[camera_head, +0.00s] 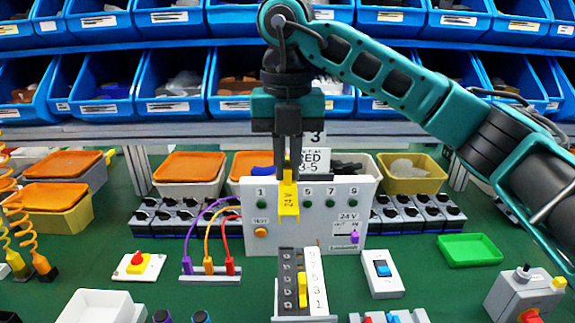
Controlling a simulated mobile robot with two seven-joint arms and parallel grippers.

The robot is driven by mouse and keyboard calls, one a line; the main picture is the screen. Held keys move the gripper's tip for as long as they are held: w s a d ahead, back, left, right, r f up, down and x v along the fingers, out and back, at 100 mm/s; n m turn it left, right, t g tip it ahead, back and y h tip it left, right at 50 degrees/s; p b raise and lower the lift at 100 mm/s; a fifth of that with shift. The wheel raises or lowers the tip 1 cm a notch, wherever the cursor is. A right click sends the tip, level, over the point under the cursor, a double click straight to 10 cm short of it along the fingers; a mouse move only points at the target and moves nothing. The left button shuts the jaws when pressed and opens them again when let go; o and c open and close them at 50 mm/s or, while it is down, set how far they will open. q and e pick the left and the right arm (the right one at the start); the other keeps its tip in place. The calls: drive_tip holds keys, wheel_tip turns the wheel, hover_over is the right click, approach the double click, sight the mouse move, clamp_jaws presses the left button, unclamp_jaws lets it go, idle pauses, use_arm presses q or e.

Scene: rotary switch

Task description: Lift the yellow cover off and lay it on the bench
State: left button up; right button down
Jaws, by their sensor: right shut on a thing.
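The green bench (420,285) lies below. My left gripper is not in view.
A slanted numbered block (287,282) stands in front of the panel. Dark switches and bins line the back.

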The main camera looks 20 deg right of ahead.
sight(288, 164)
drive_tip(key=shift+r+p, duration=0.35)
drive_tip(key=shift+r, duration=1.45)
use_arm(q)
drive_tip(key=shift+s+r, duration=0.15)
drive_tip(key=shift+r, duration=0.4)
use_arm(e)
drive_tip(key=shift+f, duration=0.15)
